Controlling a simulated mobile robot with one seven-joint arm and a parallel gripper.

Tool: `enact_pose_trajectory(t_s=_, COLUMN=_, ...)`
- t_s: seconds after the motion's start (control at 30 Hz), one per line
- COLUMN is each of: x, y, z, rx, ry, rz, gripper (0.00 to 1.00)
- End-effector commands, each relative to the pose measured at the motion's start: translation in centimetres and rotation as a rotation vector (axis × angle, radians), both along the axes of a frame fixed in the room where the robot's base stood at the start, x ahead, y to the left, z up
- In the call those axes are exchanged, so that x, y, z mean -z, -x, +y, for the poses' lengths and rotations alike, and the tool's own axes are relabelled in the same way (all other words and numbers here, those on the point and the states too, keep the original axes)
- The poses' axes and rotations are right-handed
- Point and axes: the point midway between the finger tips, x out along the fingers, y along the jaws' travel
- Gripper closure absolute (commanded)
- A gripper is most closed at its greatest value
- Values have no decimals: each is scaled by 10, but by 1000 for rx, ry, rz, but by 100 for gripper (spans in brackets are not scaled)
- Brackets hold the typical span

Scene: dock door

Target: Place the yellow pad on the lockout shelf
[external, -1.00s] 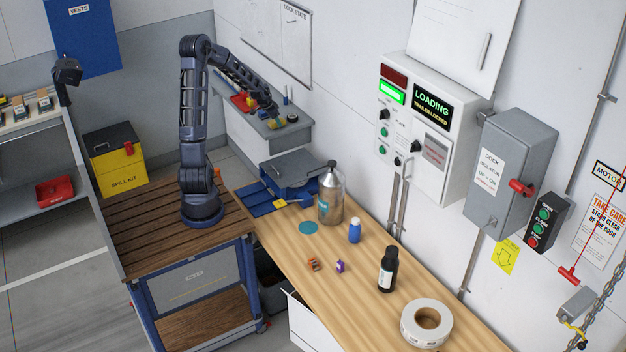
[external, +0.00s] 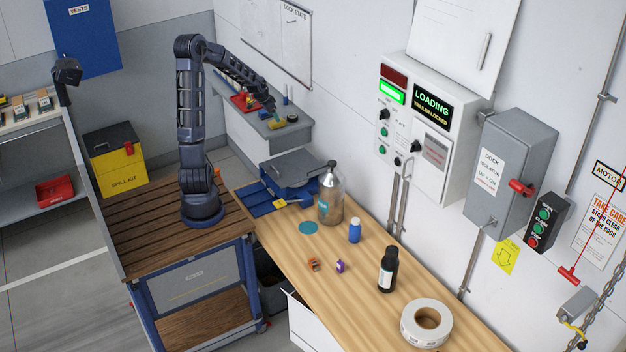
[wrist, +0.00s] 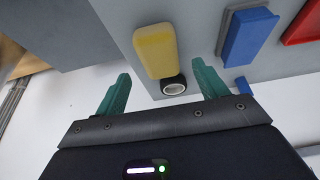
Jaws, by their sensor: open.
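The yellow pad (wrist: 155,50) lies on the grey lockout shelf (wrist: 105,14) in the wrist view, just beyond and between my gripper's fingertips. In the external view the pad (external: 276,124) shows as a small yellow patch on the shelf (external: 262,146) by the wall. My gripper (wrist: 160,90) is open, with its teal fingers apart and nothing held between them. In the external view my gripper (external: 272,112) is small, just above the pad. The pad's underside is hidden.
A dark round thing with a pale ring (wrist: 173,86) sits close to the pad. A blue block (wrist: 248,36) and a red tray (wrist: 303,22) are to the right on the shelf. The wooden bench (external: 370,262) carries bottles and a tape roll, away from the arm.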

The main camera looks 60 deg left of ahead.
Motion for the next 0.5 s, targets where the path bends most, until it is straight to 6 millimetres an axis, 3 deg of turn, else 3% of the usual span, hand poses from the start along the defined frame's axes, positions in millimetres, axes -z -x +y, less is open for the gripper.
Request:
enact_pose_trajectory(t_s=0.2, x=-34, y=14, z=1, rx=-1, ry=-3, rz=-1, gripper=28)
enact_pose_trajectory(t_s=0.5, x=-64, y=27, z=0, rx=1, ry=-1, rz=1, gripper=28)
